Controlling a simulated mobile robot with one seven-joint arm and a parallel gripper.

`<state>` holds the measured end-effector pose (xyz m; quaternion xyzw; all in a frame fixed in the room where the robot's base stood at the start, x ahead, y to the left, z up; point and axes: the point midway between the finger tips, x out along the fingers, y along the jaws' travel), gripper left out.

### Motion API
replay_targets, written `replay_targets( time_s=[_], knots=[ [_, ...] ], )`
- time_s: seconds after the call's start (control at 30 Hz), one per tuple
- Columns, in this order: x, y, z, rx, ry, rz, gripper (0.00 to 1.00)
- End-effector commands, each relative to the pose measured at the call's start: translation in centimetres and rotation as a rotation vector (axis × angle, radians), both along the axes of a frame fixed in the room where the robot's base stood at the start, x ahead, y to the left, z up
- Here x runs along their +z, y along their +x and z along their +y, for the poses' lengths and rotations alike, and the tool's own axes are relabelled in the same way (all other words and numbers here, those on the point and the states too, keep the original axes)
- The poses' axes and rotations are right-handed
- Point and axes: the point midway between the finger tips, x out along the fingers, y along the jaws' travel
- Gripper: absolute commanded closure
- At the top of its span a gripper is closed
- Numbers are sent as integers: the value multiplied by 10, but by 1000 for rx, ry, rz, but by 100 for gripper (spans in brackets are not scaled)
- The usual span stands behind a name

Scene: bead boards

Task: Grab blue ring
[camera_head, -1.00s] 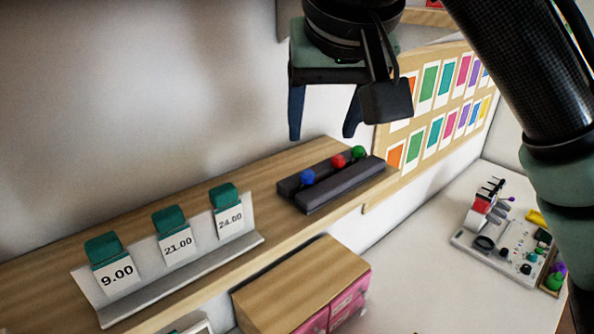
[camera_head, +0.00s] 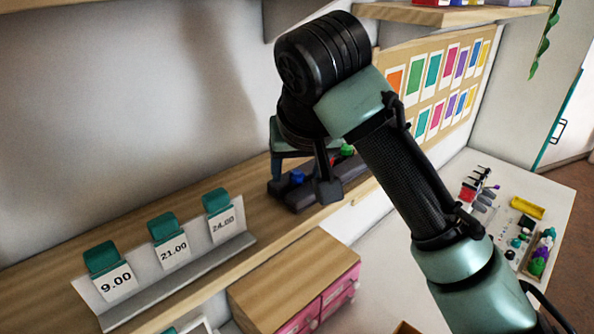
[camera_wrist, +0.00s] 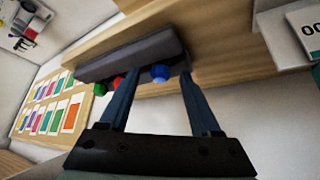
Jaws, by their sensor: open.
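A small round blue piece (camera_head: 297,177) sits on a dark grey rack (camera_head: 352,180) on the wooden shelf; I cannot make out a ring hole in it. In the wrist view the blue piece (camera_wrist: 160,73) lies between my two spread fingers, near their tips. My gripper (camera_wrist: 157,78) is open and points at the rack (camera_wrist: 130,55). A red piece (camera_wrist: 117,82) and a green piece (camera_wrist: 100,89) sit beside it, outside the fingers. In the head view my gripper partly hides the rack and the red piece.
Green clips hold price cards 9.00, 21.00 and 24.00 (camera_head: 222,224) on a white stand left of the rack. A wooden-topped box with pink drawers (camera_head: 300,280) stands below the shelf. A colour-card board (camera_head: 395,135) is behind. The desk at right holds several small items.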

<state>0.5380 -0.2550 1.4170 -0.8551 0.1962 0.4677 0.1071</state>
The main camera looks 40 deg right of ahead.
Motion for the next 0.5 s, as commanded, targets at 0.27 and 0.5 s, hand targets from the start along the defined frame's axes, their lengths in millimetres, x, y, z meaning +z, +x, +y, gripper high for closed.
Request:
replay_targets(
  time_s=[0.27, 0.5],
  knots=[
    [-4, 2, -1, 1, 0, -1, 36],
    [-3, 2, -1, 1, 0, -1, 79]
  ],
)
